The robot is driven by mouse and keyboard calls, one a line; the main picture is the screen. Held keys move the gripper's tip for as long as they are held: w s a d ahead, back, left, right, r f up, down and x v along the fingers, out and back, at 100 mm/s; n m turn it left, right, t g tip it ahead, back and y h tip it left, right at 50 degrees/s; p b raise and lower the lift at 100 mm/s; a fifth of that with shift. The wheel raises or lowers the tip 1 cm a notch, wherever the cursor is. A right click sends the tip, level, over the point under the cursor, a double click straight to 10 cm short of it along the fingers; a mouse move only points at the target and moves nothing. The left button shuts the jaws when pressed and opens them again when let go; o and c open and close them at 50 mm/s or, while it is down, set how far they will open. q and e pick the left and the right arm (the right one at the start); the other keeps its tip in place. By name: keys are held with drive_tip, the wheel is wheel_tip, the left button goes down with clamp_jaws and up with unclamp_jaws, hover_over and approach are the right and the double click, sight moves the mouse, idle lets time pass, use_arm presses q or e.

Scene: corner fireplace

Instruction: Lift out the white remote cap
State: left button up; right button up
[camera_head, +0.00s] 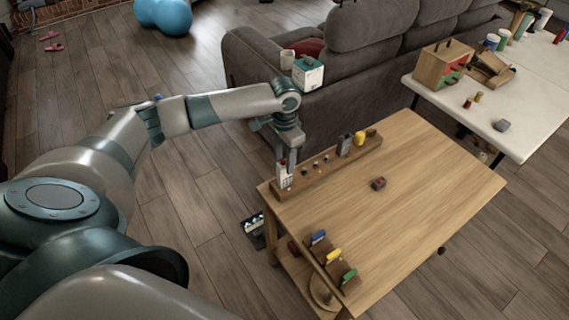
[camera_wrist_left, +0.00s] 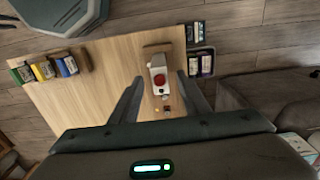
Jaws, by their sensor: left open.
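A white remote-like piece (camera_head: 285,181) stands at the left end of a long wooden rack (camera_head: 330,164) on the wooden table. In the left wrist view the white piece (camera_wrist_left: 157,84) shows a round red patch and lies between my finger tips. My left gripper (camera_head: 287,162) points down over it, with its fingers open on either side. In the left wrist view the open fingers (camera_wrist_left: 159,78) stand apart from the piece. I cannot tell which part of the white piece is the cap. My right gripper is not in view.
The rack also holds small knobs, a grey piece (camera_head: 344,147) and a yellow piece (camera_head: 359,138). A small dark red object (camera_head: 378,183) lies on the otherwise clear table middle (camera_head: 420,190). A grey sofa (camera_head: 350,70) stands behind.

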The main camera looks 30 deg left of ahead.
sight(285, 160)
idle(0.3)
use_arm(q)
drive_tip(key=c, duration=1)
drive_tip(key=shift+r, duration=0.1)
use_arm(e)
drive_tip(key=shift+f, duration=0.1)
